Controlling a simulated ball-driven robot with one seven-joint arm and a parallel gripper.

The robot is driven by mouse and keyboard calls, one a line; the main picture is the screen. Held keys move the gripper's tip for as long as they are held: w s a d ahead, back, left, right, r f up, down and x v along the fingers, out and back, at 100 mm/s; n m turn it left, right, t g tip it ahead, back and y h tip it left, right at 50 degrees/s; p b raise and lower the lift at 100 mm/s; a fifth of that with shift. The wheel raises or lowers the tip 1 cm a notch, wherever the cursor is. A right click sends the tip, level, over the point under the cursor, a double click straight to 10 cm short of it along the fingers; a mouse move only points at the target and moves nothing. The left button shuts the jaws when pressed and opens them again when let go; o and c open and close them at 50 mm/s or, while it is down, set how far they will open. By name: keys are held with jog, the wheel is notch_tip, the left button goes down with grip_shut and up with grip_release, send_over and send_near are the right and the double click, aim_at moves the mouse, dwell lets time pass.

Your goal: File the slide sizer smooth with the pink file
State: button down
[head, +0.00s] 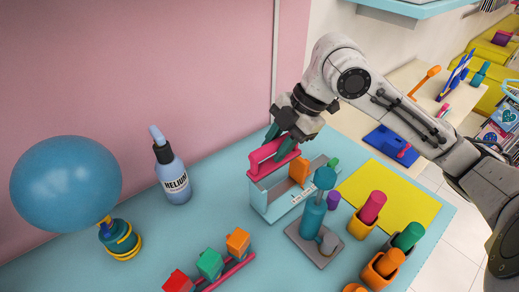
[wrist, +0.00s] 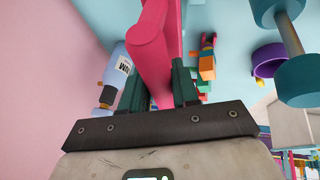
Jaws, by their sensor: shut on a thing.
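My gripper (head: 283,143) is shut on the pink file (head: 266,162), near the back of the table. In the wrist view the pink file (wrist: 153,50) runs up between the two dark green fingers. The slide sizer (head: 264,201) is a pale blue frame with an upright orange piece (head: 300,170), standing on the blue table. The file is at the sizer's left end, over its upper edge. I cannot tell whether they touch. The file and my gripper hide part of the sizer's back.
A helium bottle (head: 174,180) and a blue balloon (head: 66,184) on a stand are to the left. A grey-based blue pump (head: 312,220) stands close in front of the sizer. A yellow mat (head: 405,188), colored cups and a row of blocks (head: 210,263) lie around.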

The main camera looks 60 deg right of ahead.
aim_at(265, 165)
jog(key=shift+w+f, duration=0.4)
jog(key=shift+f, duration=0.35)
jog(key=shift+b, duration=0.5)
jog(key=shift+f+b, duration=1.65)
jog(key=shift+f, duration=0.05)
jog(key=shift+f+b, duration=0.2)
jog(key=shift+b, duration=0.1)
jog(key=shift+f+b, duration=0.6)
jog(key=shift+b, duration=0.05)
jog(key=shift+r, duration=0.15)
jog(key=shift+w+a+r, duration=0.1)
jog(key=shift+w+a, duration=0.15)
jog(key=shift+a, duration=0.6)
jog(key=shift+w+a+r, duration=0.1)
jog(key=shift+w+a, duration=0.1)
jog(key=shift+a, duration=0.65)
